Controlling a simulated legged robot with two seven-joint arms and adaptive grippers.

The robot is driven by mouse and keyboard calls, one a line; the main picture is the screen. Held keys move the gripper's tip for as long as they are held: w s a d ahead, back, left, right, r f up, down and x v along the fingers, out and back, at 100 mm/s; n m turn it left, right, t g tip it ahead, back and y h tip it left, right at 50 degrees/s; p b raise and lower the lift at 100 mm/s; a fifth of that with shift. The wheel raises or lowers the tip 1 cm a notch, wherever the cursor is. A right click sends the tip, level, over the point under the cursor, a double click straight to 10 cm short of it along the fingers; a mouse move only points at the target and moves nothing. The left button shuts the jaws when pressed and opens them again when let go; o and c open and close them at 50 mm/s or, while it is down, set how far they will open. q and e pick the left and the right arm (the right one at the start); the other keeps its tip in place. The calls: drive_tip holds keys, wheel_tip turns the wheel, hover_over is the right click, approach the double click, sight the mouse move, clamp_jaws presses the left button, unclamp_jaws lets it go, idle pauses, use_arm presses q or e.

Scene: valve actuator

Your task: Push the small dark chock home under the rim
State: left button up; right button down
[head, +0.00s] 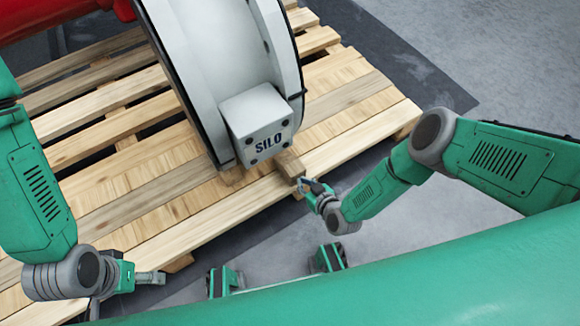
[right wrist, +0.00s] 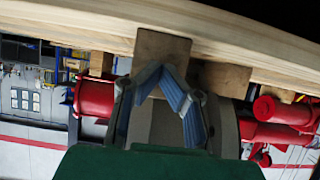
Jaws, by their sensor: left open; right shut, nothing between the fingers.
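A small brown wooden chock (head: 289,165) lies on the pallet at the lower right of the grey block marked SILO (head: 262,125), close to the rim (head: 180,85) of the big pale round body. My right gripper (head: 303,183) is at the chock's near end, shut and empty. In the right wrist view its blue-grey fingertips (right wrist: 166,70) meet in front of a brown block face (right wrist: 162,45); whether they touch it I cannot tell. Another wooden block (head: 232,176) shows at the foot of the rim. My left gripper (head: 150,277) is open and empty at the lower left.
The slatted wooden pallet (head: 130,185) carries the round body. A red body (head: 50,18) is at the upper left. Dark matting (head: 400,65) and grey floor lie right of the pallet. Floor between the pallet's near edge and my base is clear.

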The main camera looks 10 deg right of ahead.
sight(287, 159)
drive_tip(key=shift+w+a, duration=0.1)
drive_tip(key=shift+w, duration=0.15)
idle(0.4)
drive_tip(key=shift+w+a, duration=0.3)
drive_tip(key=shift+w, duration=0.55)
drive_tip(key=shift+w+a, duration=0.3)
drive_tip(key=shift+w, duration=0.6)
drive_tip(key=shift+w+a, duration=0.3)
drive_tip(key=shift+w, duration=0.55)
drive_tip(key=shift+w, duration=0.1)
drive_tip(key=shift+w+a, duration=0.35)
drive_tip(key=shift+w, duration=0.5)
drive_tip(key=shift+w+a, duration=0.3)
drive_tip(key=shift+w, duration=0.6)
drive_tip(key=shift+w+a, duration=0.35)
drive_tip(key=shift+w, duration=0.5)
drive_tip(key=shift+w, duration=0.1)
